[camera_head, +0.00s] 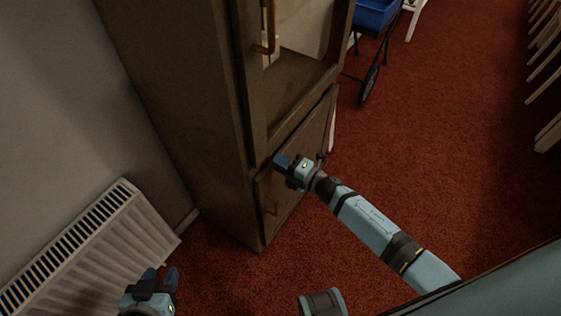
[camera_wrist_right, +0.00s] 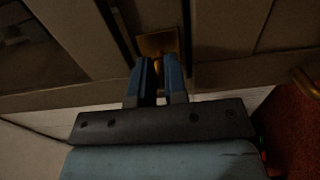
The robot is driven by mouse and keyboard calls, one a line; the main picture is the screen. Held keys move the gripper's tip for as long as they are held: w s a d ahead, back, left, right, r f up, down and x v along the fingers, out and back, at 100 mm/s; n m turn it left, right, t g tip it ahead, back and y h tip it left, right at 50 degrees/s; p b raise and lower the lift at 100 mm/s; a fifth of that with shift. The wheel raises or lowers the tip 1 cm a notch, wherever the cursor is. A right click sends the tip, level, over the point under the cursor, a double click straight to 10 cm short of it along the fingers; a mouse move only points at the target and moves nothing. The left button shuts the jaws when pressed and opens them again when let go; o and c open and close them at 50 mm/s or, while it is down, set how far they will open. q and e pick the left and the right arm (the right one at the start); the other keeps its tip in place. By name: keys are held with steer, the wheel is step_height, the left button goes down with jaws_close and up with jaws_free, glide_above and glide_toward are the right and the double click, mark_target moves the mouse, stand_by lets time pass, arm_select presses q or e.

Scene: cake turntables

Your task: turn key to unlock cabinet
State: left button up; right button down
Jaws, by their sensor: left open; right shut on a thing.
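The tall brown cabinet (camera_head: 180,85) stands against the wall, and its lower door (camera_head: 316,125) looks closed. My right gripper (camera_head: 279,162) is at the upper edge of that door. In the right wrist view, its blue fingers (camera_wrist_right: 159,72) are nearly together, right in front of a brass lock plate (camera_wrist_right: 157,42). They are shut on the key, which is mostly hidden between them; its turn angle cannot be told. My left gripper (camera_head: 161,280) is open and empty, low at the bottom left, away from the cabinet.
A white radiator (camera_head: 105,240) is on the wall at left. A blue cart (camera_head: 376,15) stands behind the cabinet, and white slatted furniture (camera_head: 545,60) at right. Red carpet (camera_head: 450,130) between is clear.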

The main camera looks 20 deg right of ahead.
steer(key=c, duration=1.2)
jaws_free()
steer(key=shift+o, duration=0.2)
steer(key=shift+s, duration=0.1)
steer(key=v, duration=1.3)
steer(key=shift+s+d+p, duration=0.2)
steer(key=shift+d+p, duration=0.1)
steer(key=shift+p, duration=0.15)
steer(key=shift+s, duration=0.1)
